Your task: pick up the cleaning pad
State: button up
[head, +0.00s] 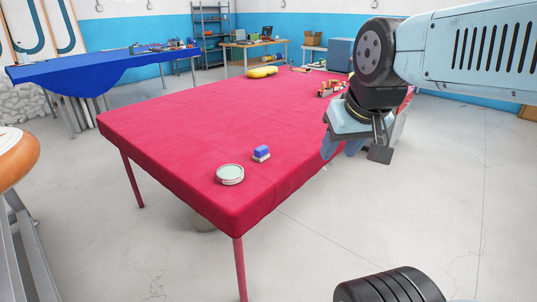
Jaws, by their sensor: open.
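The cleaning pad (261,153) looks like a small block, blue on top with a pale layer below. It sits on the red-covered table (190,135), near its front right edge. My gripper (362,151) hangs from my light blue arm at the right, beside the table's right edge. It is open, though its fingertips are partly hidden by its own housing. It is well to the right of the pad and apart from it. I see nothing between its fingers.
A round pale green tin (230,174) stands close to the pad, in front and left. A yellow object (262,72) and several small items (330,88) lie toward the table's far end. A blue-covered table (100,68) stands behind left. The table's middle is clear.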

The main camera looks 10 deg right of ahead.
aim_at(261, 153)
jog(key=u, duration=0.15)
jog(key=i, duration=0.95)
jog(key=z, duration=0.1)
